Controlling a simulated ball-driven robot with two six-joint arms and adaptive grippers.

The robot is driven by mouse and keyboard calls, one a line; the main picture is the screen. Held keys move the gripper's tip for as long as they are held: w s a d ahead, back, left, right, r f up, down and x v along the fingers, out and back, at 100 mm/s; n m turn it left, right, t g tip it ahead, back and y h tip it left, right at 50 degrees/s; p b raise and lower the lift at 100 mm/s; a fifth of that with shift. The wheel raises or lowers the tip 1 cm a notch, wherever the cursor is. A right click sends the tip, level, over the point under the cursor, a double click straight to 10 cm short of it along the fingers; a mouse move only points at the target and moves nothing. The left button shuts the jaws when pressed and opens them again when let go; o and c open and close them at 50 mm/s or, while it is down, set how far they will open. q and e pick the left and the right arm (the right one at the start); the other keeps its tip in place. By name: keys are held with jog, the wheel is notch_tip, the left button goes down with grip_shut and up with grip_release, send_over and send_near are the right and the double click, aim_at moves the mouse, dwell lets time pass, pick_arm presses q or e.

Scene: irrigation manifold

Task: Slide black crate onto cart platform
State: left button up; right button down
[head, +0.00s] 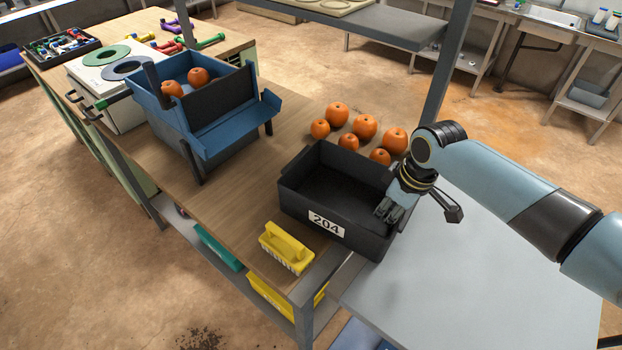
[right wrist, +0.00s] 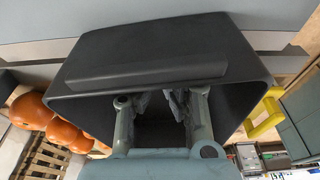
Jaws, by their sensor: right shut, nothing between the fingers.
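The black crate (head: 352,239), labelled 204, sits upright at the right edge of the wooden table, and its right end appears to reach over the cart platform's near-left edge. Its inside looks empty. The grey cart platform (head: 480,275) is bare and lies right of the table. My right gripper (head: 386,212) is shut and empty, with its fingers inside the crate close to the right wall; I cannot tell whether they touch it. In the right wrist view the crate (right wrist: 150,48) fills the middle, and the fingertips are partly hidden. My left gripper is not in view.
Several oranges (head: 364,126) lie behind the crate. A yellow-handled brush (head: 286,247) is on the table in front of it. A blue bin (head: 240,128) with oranges stands to the left. A grey post (head: 447,75) rises behind my right arm.

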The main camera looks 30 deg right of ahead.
jog(key=shift+s+d, duration=0.75)
jog(key=shift+s, duration=1.1)
jog(key=shift+s+d, duration=0.7)
jog(key=shift+s, duration=1.2)
jog(key=shift+s+d, duration=0.75)
jog(key=shift+s, duration=1.1)
jog(key=shift+s+d, duration=0.75)
jog(key=shift+s, duration=1.1)
jog(key=shift+s+d, duration=0.7)
jog(key=shift+s, duration=1.2)
jog(key=shift+s+d, duration=0.75)
jog(key=shift+s, duration=1.1)
jog(key=shift+s+d, duration=0.55)
jog(key=shift+s, duration=0.9)
jog(key=shift+s+d, duration=0.55)
jog(key=shift+s, duration=0.85)
jog(key=shift+s+d, duration=0.55)
jog(key=shift+s, duration=0.9)
jog(key=shift+w+a, duration=0.25)
jog(key=shift+w, duration=0.45)
jog(key=shift+w+a, duration=0.3)
jog(key=shift+w, duration=0.45)
jog(key=shift+w+a, duration=0.25)
jog(key=shift+w, duration=0.45)
